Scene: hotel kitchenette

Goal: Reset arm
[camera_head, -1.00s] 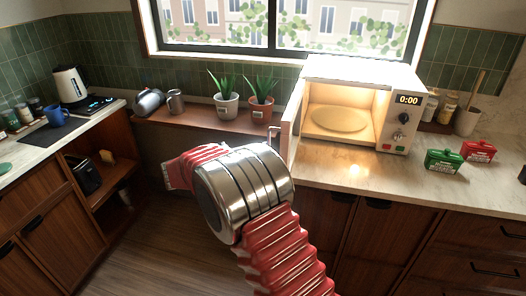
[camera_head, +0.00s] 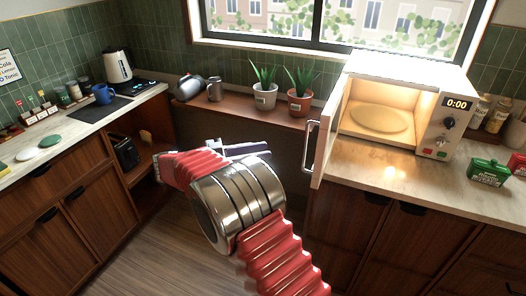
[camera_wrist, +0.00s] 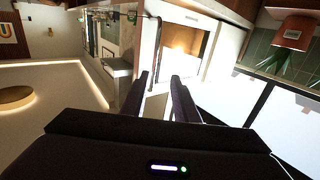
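My red, ribbed arm with its metal joint crosses the lower middle of the head view. Part of my gripper (camera_head: 240,148) shows behind the joint, in front of the low shelf area. In the wrist view the two dark fingers of my gripper (camera_wrist: 158,88) stand apart with a gap and nothing held between them. The white microwave (camera_head: 405,65) stands on the right counter with its door (camera_head: 328,130) open and its inside lit. The microwave also shows beyond the fingers in the wrist view (camera_wrist: 200,22).
Two potted plants (camera_head: 299,103), a kettle-like metal pot (camera_head: 190,88) and a metal cup sit on the low wooden shelf. The left counter holds a white kettle (camera_head: 118,66) and a blue mug (camera_head: 103,94). A green box (camera_head: 488,172) stands on the right counter. Floor shows at lower left.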

